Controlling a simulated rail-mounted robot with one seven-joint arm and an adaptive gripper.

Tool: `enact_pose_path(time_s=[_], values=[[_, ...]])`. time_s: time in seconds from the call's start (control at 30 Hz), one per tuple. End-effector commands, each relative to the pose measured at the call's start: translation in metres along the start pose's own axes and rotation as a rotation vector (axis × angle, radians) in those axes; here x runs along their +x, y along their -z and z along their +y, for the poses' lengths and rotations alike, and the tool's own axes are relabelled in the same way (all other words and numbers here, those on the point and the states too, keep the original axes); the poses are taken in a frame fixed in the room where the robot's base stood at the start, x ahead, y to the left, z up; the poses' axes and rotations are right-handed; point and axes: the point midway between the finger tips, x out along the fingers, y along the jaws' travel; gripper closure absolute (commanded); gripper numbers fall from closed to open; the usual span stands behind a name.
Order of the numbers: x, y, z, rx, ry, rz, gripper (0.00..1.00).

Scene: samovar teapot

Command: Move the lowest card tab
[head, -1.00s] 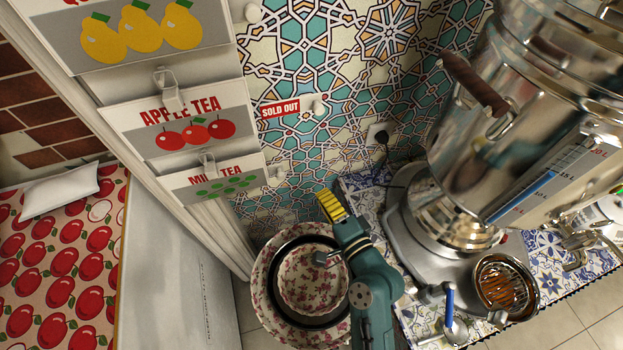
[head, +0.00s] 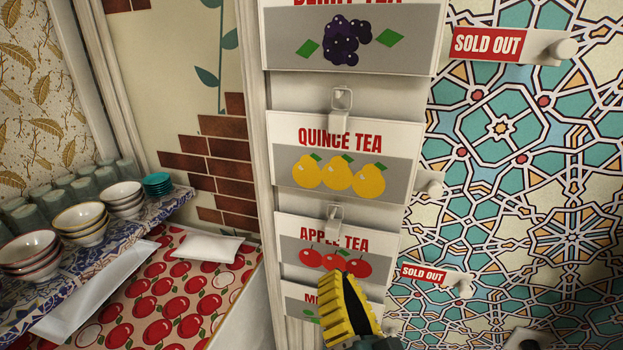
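The lower red SOLD OUT tab (head: 423,275) is the lowest such tab in view. It lies against the tiled wall, right of the APPLE TEA card (head: 318,245), with a pale round knob (head: 462,286) at its right end. My gripper (head: 343,288), with yellow ribbed fingers, points up in front of these two cards, left of and slightly below the tab. Whether its fingers are apart is unclear.
A second SOLD OUT tab (head: 488,44) is at upper right. The QUINCE TEA card (head: 315,140) and BERRY TEA card (head: 300,20) hang above, with a metal clip (head: 342,98) between them. Bowls (head: 82,224) stand on a shelf at left.

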Motion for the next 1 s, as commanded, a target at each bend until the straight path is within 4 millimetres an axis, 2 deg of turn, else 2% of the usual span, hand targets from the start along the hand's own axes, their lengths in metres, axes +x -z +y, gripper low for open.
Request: enact_pose_path(time_s=[0.03,0.1,0.17,0.2,0.23,0.3,0.4,0.57,0.9,1.0], values=[[0.002,0.013,-0.036,-0.112,0.034,0.024,1.0],[-0.004,0.035,-0.074,-0.287,0.042,0.075,1.0],[-0.019,0.059,-0.098,-0.45,0.013,0.134,1.0],[-0.033,0.076,-0.106,-0.561,-0.035,0.174,1.0],[-0.045,0.089,-0.105,-0.646,-0.089,0.198,1.0],[-0.065,0.099,-0.086,-0.844,-0.236,0.175,1.0],[-0.048,0.132,-0.119,-0.849,-0.223,0.172,1.0],[-0.032,0.172,-0.157,-0.843,-0.223,0.172,1.0],[0.009,0.274,-0.252,-0.833,-0.222,0.173,1.0],[0.018,0.295,-0.272,-0.83,-0.222,0.172,1.0]])
